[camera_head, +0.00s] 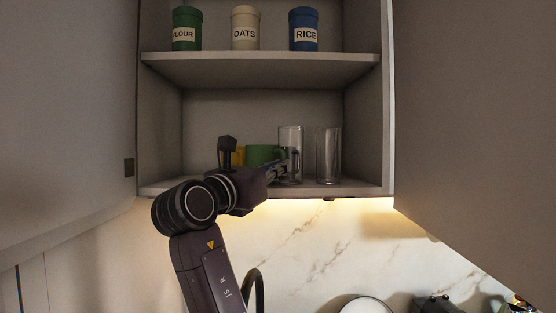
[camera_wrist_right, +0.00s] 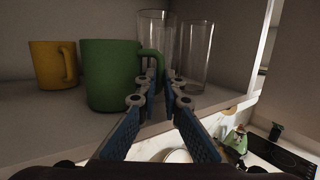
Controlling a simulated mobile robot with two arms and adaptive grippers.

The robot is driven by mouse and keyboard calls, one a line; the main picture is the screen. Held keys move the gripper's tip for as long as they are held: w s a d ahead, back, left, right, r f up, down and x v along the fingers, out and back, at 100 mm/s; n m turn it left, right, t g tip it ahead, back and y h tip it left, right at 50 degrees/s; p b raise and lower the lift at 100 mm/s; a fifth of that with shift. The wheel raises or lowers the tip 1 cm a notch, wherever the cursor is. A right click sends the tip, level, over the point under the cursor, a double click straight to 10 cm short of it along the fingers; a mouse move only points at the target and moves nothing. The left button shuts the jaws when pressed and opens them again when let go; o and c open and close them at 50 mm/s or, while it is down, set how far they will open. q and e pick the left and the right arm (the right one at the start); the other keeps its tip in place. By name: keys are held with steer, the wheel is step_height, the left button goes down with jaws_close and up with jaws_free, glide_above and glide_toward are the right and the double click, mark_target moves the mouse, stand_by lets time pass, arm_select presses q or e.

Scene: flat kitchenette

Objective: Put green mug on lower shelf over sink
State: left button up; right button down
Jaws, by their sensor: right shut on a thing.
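The green mug (camera_head: 262,155) is upright inside the open cabinet at its lower shelf (camera_head: 350,190). In the right wrist view the green mug (camera_wrist_right: 110,75) has its handle toward the right. My right gripper (camera_head: 284,166) reaches in from the front. In the wrist view its fingertips (camera_wrist_right: 161,76) are closed on the mug's handle. The mug's base is at or very near the shelf surface; I cannot tell if it fully rests there. My arm hides part of the mug in the head view. My left gripper is not in view.
A yellow mug (camera_wrist_right: 50,64) stands left of the green mug. Two clear glasses (camera_head: 291,150) (camera_head: 329,155) stand to the right, one close to my fingers. Flour, oats and rice canisters (camera_head: 245,28) stand on the shelf above. Open cabinet doors flank both sides.

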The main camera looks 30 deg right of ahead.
steer(key=shift+s+r, duration=0.1)
steer(key=shift+s, duration=0.1)
steer(key=shift+a, duration=0.1)
steer(key=shift+f, duration=0.25)
steer(key=c, duration=2.1)
jaws_free()
